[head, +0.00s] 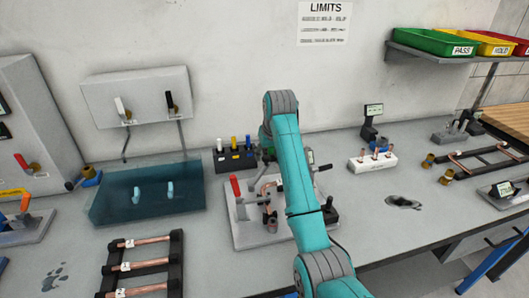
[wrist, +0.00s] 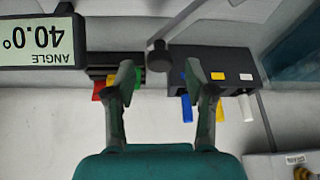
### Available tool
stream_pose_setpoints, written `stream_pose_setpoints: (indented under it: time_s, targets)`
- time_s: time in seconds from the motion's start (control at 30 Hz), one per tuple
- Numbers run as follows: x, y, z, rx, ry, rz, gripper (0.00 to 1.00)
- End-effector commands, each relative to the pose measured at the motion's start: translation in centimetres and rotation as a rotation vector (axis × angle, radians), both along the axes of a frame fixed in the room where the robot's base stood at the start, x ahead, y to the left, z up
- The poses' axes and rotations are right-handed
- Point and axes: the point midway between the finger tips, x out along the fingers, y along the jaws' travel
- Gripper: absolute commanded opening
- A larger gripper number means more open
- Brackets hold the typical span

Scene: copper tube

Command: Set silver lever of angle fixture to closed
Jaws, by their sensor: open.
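The angle fixture (head: 243,238) is a light plate on the bench with a red-handled lever (head: 235,186) and a bent copper tube (head: 268,184). My arm covers its right part. Its angle display (wrist: 38,40) reads 40.0°, upside down, at the wrist view's upper left. A grey rod with a dark round knob (wrist: 158,56) slants up and right there; it looks like the silver lever, though I cannot be sure. My gripper (wrist: 158,74) is open and empty, with the knob appearing between and just beyond its fingertips.
A dark rack (head: 235,160) with white, blue and yellow handles stands behind the fixture. A white block with copper pieces (head: 372,164) stands to the right.

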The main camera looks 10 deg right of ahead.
Motion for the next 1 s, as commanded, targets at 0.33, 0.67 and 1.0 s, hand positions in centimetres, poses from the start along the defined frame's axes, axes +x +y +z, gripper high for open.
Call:
stream_pose_setpoints:
  time_s: [0.33,0.67,1.0]
  targets:
    - [-0.2,-0.1,-1.5,0.0,0.0,0.0,0.55]
    - [-0.2,-0.1,-1.5,0.0,0.0,0.0,0.12]
    - [0.0,0.2,-1.4,0.0,0.0,-0.002,0.0]
